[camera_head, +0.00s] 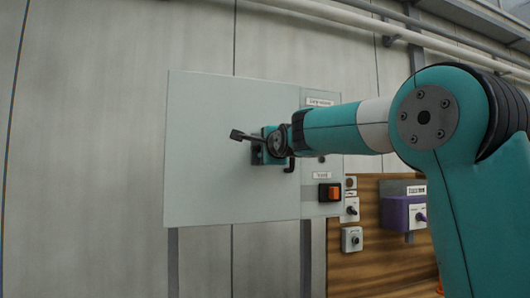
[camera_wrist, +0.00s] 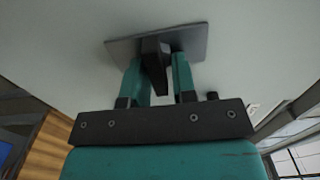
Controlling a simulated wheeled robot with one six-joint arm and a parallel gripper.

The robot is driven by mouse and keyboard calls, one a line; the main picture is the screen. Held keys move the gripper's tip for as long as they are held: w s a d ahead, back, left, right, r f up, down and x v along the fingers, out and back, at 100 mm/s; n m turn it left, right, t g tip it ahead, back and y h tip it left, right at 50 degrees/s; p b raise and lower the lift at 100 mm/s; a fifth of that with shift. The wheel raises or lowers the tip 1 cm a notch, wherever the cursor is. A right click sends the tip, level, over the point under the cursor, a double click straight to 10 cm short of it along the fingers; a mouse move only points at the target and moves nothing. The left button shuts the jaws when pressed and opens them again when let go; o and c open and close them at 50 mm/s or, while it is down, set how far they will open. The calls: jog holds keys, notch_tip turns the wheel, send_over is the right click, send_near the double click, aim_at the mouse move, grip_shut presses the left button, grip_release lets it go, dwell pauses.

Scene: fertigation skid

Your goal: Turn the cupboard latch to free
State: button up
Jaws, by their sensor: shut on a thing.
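The cupboard (camera_head: 215,180) is a pale grey-green panel on legs, in the middle of the head view. In the wrist view its latch has a dark grey plate (camera_wrist: 191,43) and a black tapered handle (camera_wrist: 155,68) standing out from it. My gripper (camera_wrist: 158,77) has one teal finger on each side of this handle and is shut on it. I cannot tell the latch's turned angle.
An orange switch (camera_head: 331,193) sits on the cupboard's right part, below small labels. Grey switch boxes (camera_head: 352,239) and a purple box (camera_head: 404,213) are on a wooden board (camera_head: 375,270) at the lower right. Pipes (camera_head: 330,14) run along the top. The wall at left is clear.

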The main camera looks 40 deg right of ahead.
dwell(0.3)
jog(key=o, duration=0.7)
jog(key=b+v, duration=0.3)
jog(key=v, duration=0.2)
jog(key=b+v, duration=0.4)
jog(key=v, duration=0.1)
jog(key=b+v, duration=0.3)
jog(key=v, duration=0.2)
jog(key=shift+f, duration=0.4)
jog(key=shift+s+a+r+b, duration=0.2)
jog(key=shift+s+b, duration=0.35)
jog(key=shift+b, duration=0.75)
jog(key=shift+s+a+r+b, duration=0.2)
jog(key=shift+s+b, duration=0.35)
jog(key=shift+b, duration=0.75)
